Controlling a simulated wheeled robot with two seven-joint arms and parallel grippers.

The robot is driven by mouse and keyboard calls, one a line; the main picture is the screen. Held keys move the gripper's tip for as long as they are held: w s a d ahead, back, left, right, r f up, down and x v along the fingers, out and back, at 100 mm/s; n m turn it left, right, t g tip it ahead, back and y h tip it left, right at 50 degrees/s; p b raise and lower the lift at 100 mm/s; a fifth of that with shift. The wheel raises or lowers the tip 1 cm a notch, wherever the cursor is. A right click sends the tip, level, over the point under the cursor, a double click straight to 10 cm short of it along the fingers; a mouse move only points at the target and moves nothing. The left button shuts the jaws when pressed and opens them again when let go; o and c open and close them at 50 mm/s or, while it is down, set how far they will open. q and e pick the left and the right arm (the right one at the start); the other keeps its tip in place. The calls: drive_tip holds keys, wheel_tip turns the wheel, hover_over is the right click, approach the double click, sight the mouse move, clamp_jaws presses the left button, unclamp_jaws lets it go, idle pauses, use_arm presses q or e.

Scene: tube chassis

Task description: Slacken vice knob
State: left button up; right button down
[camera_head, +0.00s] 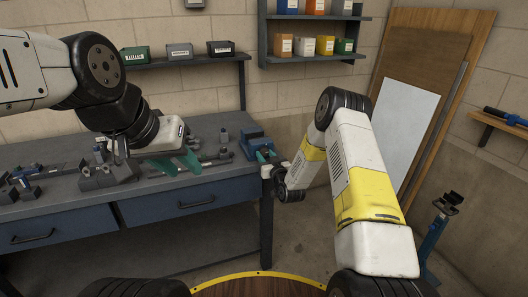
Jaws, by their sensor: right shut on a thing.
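The blue vice (255,143) stands on the right end of the grey workbench. My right gripper (265,157) is at the front of the vice, its teal fingers small and partly hidden. It is shut on the vice knob, which is too small and covered to make out clearly. My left gripper (176,163) hangs over the middle of the bench, left of the vice and apart from it. Its green fingers look spread, with nothing seen held between them.
Grey metal fixtures (100,172) and small blue and grey parts lie on the bench's left and middle. Bins (179,50) stand on the shelf above. Boards (425,70) lean at the right wall. A blue stand (435,235) is on the floor at right.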

drive_tip(key=shift+w+r, duration=0.1)
drive_tip(key=shift+r, duration=0.05)
drive_tip(key=c, duration=0.9)
unclamp_jaws()
drive_tip(key=shift+a, duration=0.1)
drive_tip(key=v, duration=0.8)
drive_tip(key=shift+w, duration=0.1)
